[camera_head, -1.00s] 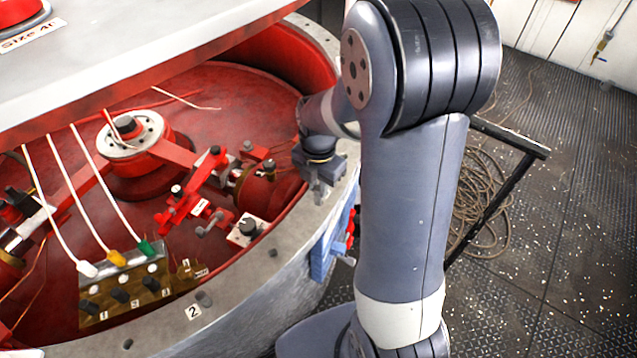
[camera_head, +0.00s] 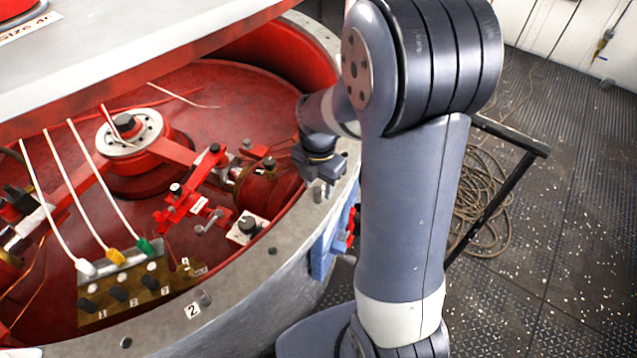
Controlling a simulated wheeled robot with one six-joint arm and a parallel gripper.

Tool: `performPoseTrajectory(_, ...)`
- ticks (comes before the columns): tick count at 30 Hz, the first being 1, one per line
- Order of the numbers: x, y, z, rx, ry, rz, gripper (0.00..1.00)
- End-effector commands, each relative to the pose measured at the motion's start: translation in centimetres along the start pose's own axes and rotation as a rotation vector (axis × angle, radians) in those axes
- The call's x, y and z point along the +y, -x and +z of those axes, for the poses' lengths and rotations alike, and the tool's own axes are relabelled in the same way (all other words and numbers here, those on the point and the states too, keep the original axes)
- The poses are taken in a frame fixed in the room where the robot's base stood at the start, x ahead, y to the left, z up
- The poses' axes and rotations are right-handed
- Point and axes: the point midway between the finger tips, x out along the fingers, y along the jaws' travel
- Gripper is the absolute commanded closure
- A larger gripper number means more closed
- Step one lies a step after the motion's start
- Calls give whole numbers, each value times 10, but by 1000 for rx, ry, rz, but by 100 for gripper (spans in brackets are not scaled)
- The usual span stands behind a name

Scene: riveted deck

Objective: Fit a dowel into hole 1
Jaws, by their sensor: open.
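My gripper (camera_head: 320,192) is at the right side of the pale metal rim (camera_head: 241,281) of the round red housing, pointing down at or just above the rim. Its jaws are open; a small grey peg-like shape shows by the fingertips, but I cannot tell whether it is a dowel or a finger. A short grey dowel-like stub (camera_head: 204,297) stands on the rim beside a tag marked 2 (camera_head: 192,310). Dark round spots that look like holes show on the front rim (camera_head: 126,342) and farther right (camera_head: 272,251). No rim tag marked 1 is visible, so I cannot tell which is hole 1.
Inside the housing are a terminal block (camera_head: 118,299) with white, yellow and green leads, a red linkage (camera_head: 190,203) and a black knob (camera_head: 247,225). A white cover (camera_head: 130,50) overhangs the back left. Coiled rope (camera_head: 484,205) lies on the deck at right.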

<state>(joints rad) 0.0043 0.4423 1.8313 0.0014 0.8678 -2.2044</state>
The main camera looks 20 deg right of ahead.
Motion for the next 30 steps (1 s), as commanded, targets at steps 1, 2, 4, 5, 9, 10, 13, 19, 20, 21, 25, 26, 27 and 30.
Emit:
performPoseTrajectory(1, 1, 6, 1, -3, 0, 4, 57)
performPoseTrajectory(2, 1, 10, 1, -3, 0, 4, 57)
performPoseTrajectory(4, 1, 22, 1, -4, 0, 5, 57)
performPoseTrajectory(5, 1, 28, 1, -5, 0, 6, 57)
performPoseTrajectory(9, 1, 58, 1, -5, 0, 6, 57)
performPoseTrajectory(10, 1, 64, 1, -5, 0, 6, 57)
performPoseTrajectory(13, 1, 82, 0, -4, 0, 5, 57)
performPoseTrajectory(19, 0, 102, 0, -2, 0, 2, 57)
performPoseTrajectory(20, 0, 103, 0, -2, 0, 2, 57)
performPoseTrajectory(21, 0, 104, 0, -1, 0, 2, 57)
performPoseTrajectory(25, 0, 105, 0, -1, 0, 1, 57)
performPoseTrajectory(26, 0, 105, 0, -1, 0, 1, 57)
performPoseTrajectory(27, 0, 105, 0, -1, 0, 1, 57)
performPoseTrajectory(30, 0, 102, 0, 0, 0, 0, 57)
